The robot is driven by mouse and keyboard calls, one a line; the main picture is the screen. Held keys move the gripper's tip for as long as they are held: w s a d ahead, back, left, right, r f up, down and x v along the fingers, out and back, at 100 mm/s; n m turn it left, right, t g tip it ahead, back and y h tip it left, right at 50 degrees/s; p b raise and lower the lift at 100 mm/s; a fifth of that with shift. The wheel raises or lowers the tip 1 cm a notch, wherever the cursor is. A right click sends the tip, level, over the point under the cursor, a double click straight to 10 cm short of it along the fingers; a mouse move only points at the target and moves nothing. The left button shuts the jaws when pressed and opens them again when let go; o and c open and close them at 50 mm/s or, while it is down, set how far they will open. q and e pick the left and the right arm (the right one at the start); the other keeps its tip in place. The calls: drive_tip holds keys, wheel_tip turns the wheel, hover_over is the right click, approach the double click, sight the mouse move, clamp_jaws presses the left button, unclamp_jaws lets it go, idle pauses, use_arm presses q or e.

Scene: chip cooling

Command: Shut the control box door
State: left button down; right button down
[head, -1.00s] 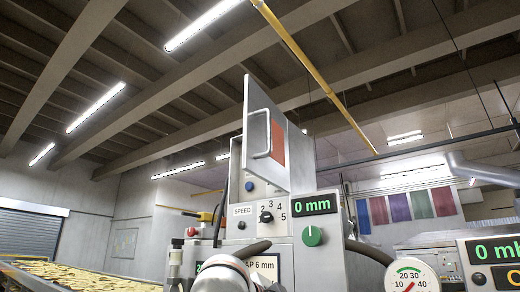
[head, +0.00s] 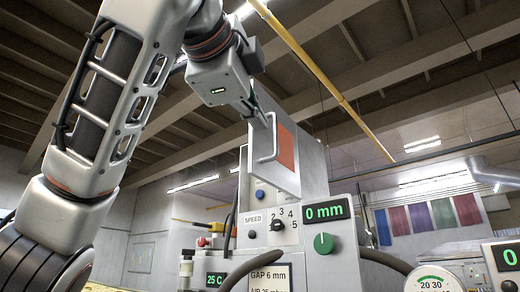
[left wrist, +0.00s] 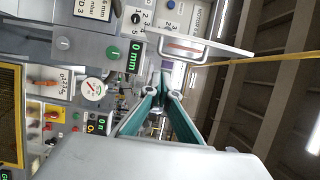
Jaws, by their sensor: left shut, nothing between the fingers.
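The control box (head: 312,160) stands on top of the grey machine. Its door (head: 268,172) is open and swung out, with a bar handle on its left part and a red-orange panel (head: 286,146). A strip of the box's inside with a blue button (head: 260,195) shows left of the door. My left gripper (head: 264,120) is shut and empty at the door's upper part, close to the handle's top; I cannot tell whether it touches. In the left wrist view its fingers (left wrist: 158,80) converge, with the door (left wrist: 215,42) and handle (left wrist: 182,49) just beyond. My right gripper is not in view.
Below the box are a speed selector (head: 277,225), a green knob (head: 323,243) and a "0 mm" display (head: 326,211). A dark hose (head: 385,260) curves at the right, near a round gauge (head: 434,283). A yellow pipe (head: 320,75) runs overhead.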

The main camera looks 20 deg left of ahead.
use_arm(q)
drive_tip(key=p, duration=0.5)
approach(255, 148)
drive_tip(key=w+d+f, duration=0.1)
drive_tip(key=w+d, duration=0.4)
drive_tip(key=a, duration=0.1)
drive_tip(key=w+a, duration=0.1)
drive_tip(key=a, duration=0.1)
drive_tip(key=shift+w+a+f, duration=0.25)
drive_tip(key=shift+w+f, duration=0.1)
drive_tip(key=shift+a+p, duration=0.2)
drive_tip(key=shift+p, duration=0.1)
drive_tip(key=shift+w, duration=0.1)
